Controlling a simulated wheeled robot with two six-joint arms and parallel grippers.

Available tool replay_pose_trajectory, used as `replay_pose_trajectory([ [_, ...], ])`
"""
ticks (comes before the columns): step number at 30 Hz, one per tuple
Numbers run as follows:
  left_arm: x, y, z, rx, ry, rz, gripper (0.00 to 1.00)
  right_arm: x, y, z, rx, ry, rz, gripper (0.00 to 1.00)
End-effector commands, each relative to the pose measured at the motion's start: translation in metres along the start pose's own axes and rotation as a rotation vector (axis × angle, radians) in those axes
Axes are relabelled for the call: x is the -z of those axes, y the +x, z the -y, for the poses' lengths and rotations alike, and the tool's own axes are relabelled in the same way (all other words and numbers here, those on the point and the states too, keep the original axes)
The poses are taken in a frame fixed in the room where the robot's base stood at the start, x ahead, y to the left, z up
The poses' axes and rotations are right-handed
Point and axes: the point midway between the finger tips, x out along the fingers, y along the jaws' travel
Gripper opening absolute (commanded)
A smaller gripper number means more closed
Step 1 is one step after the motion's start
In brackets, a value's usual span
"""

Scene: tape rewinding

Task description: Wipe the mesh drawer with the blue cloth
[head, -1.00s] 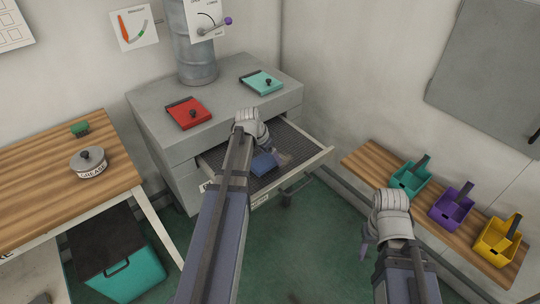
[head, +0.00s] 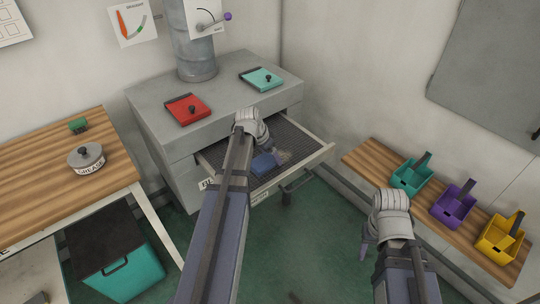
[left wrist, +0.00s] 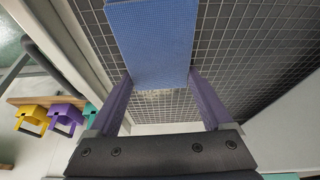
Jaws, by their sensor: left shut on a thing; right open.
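The mesh drawer (head: 318,157) stands pulled out of the grey cabinet, with a dark wire-grid bottom. The blue cloth (head: 264,163) is in the drawer, low over or on the mesh; I cannot tell if it touches. It also shows in the left wrist view (left wrist: 155,42). My left gripper (head: 266,148) is shut on the cloth, its purple fingers on either side of it in the left wrist view. A pale smudge (head: 284,157) lies on the mesh beside the cloth. My right gripper (head: 367,246) is open and empty, over the floor right of the drawer.
Red (head: 187,109) and teal (head: 262,79) lidded panels sit on the cabinet top. A wooden table (head: 60,180) with a grease tin (head: 86,158) stands at left. A bench at right holds teal (head: 412,174), purple (head: 453,204) and yellow (head: 500,236) bins.

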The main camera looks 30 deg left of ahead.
Motion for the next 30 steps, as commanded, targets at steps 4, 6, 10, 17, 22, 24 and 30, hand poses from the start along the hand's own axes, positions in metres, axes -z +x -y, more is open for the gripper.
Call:
replay_pose_trajectory([
  [4,0.006,0.002,0.0,0.0,0.001,0.0,0.39,0.0,-0.001,0.0,0.0,0.0,0.0,0.5],
  [6,0.011,0.004,0.0,0.0,0.002,0.0,0.39,0.0,-0.001,0.0,0.0,0.0,0.0,0.5],
  [10,0.021,0.007,0.0,0.0,0.0,-0.001,0.39,0.0,-0.002,0.0,0.0,0.0,0.0,0.5],
  [17,0.036,0.013,-0.001,0.0,0.001,-0.001,0.39,0.0,-0.002,0.0,0.0,0.0,0.0,0.5],
  [22,0.037,0.013,-0.002,0.0,0.0,0.0,0.39,0.0,-0.002,0.0,0.0,0.0,0.0,0.5],
  [24,0.038,0.014,-0.001,0.0,0.0,0.0,0.39,0.0,-0.002,0.0,0.0,0.0,0.0,0.5],
  [30,0.05,0.02,-0.001,0.0,0.001,0.0,0.39,0.0,-0.001,0.0,0.0,0.0,0.0,0.5],
])
